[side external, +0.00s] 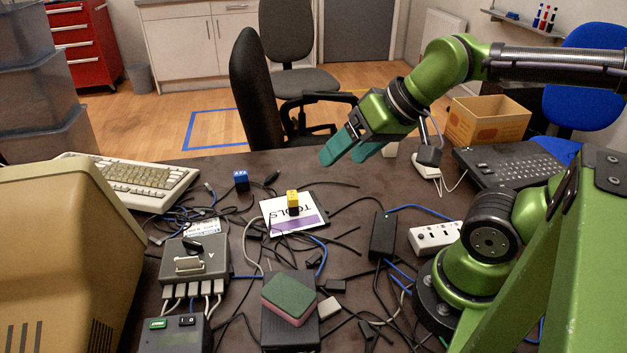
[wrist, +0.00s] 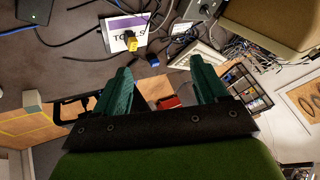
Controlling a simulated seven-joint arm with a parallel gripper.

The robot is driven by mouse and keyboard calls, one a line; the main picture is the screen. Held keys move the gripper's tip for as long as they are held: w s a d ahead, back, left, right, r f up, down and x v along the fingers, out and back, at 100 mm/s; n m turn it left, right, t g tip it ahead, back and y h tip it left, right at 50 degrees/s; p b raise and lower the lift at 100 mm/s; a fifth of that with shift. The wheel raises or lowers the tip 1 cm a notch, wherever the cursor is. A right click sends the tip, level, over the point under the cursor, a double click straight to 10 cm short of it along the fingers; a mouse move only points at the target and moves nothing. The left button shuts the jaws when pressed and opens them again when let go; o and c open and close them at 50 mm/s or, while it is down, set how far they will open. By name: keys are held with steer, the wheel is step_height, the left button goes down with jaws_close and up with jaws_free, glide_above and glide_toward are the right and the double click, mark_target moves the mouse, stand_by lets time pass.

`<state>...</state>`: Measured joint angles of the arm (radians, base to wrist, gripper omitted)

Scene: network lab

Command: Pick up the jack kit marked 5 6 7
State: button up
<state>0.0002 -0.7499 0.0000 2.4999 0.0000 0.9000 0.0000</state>
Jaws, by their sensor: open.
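A small blue block (side external: 240,180) with pale marks on its top stands on the dark table; it also shows in the wrist view (wrist: 153,60). A small yellow block (side external: 293,200) stands on a white and purple TOOLS card (side external: 280,217); it also shows in the wrist view (wrist: 131,42). I cannot read 5 6 7 on either block, so I cannot tell which is the jack kit. My gripper (side external: 345,157), with teal fingers, is open and empty, above the table's far side, right of both blocks. It also shows in the wrist view (wrist: 160,64).
Cables lie tangled around the card. A grey box with a switch (side external: 194,262), a dark box with a green and pink sponge-like block (side external: 288,300), a black adapter (side external: 382,235) and a white power strip (side external: 434,237) surround it. A keyboard (side external: 140,180) lies at far left.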

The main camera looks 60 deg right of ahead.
steer(key=w+d+f+m+g+h, duration=0.1)
steer(key=w+d+f+m+h, duration=0.15)
steer(key=d, duration=1.05)
steer(key=w+d+f+m+g+h, duration=0.1)
steer(key=d+f+m+g, duration=0.15)
steer(key=d, duration=1.15)
steer(key=w+d+f+m+g+h, duration=0.1)
steer(key=w+d+f+m+h, duration=0.15)
steer(key=d, duration=1.05)
steer(key=shift+n, duration=0.45)
steer(key=x, duration=0.7)
steer(key=a+x, duration=0.1)
steer(key=x, duration=0.3)
steer(key=shift+s+d+f, duration=0.15)
steer(key=shift+f, duration=0.35)
steer(key=shift+w+a+x, duration=0.15)
steer(key=shift+x, duration=1.15)
steer(key=shift+w+a+x, duration=0.15)
steer(key=shift+w+x, duration=0.05)
steer(key=shift+x, duration=1.15)
steer(key=c, duration=1.1)
